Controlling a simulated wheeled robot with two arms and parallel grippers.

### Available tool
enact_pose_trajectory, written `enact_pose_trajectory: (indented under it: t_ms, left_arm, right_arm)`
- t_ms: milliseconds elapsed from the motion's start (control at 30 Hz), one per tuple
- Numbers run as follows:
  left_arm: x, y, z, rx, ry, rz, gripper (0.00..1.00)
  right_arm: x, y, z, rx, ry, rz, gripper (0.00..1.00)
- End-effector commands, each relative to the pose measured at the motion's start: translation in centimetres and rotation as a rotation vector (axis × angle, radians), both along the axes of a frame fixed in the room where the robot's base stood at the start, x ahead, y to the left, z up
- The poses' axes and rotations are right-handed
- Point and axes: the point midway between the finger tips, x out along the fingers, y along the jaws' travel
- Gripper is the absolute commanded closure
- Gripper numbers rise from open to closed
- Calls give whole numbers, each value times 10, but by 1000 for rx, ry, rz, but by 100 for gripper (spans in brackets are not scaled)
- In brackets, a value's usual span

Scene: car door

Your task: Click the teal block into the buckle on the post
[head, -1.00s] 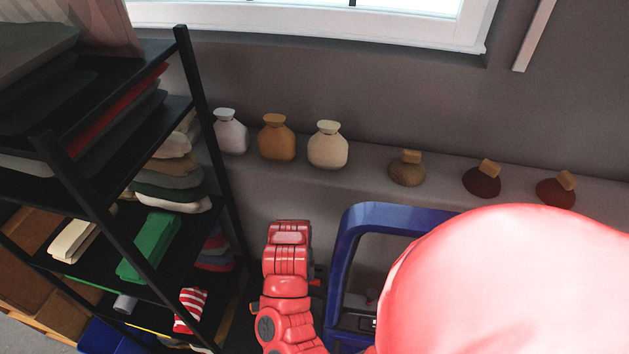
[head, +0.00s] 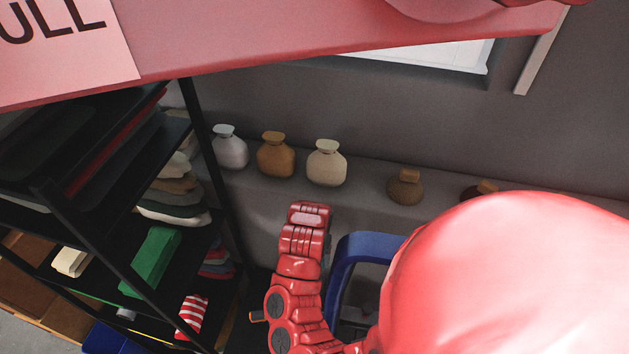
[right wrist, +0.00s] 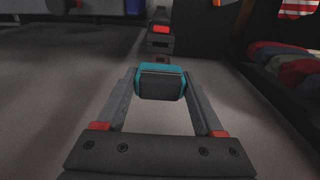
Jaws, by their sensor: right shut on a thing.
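The teal block (right wrist: 150,67) is held between the two fingers of my right gripper (right wrist: 160,82) in the right wrist view. It has a teal rim and a dark grey face toward the camera. My right gripper is shut on it. Straight ahead, beyond the block, stands a dark upright piece with a red patch (right wrist: 160,30), which looks like the buckle on its post. A gap seems to lie between block and buckle, but its depth is hard to judge. Neither block nor buckle can be made out in the head view. My left gripper is not seen.
In the head view, a black shelf rack (head: 205,165) with folded cloths stands left. Pale and brown vases (head: 326,163) line a ledge. A blue frame (head: 347,265) stands beside my red arm. A pink panel with lettering (head: 300,35) crosses the top.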

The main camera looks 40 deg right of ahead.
Motion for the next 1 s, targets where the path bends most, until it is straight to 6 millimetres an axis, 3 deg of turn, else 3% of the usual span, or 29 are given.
enact_pose_trajectory:
  t_ms: [100, 700, 1000]
  left_arm:
    - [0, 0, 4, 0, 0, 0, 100]
    - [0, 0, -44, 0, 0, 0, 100]
    - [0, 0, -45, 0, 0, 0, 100]
  right_arm:
    - [-1, 0, 1, -1, 1, -1, 87]
    - [0, 0, -55, 0, 0, -1, 87]
    - [0, 0, -58, 0, 0, -1, 87]
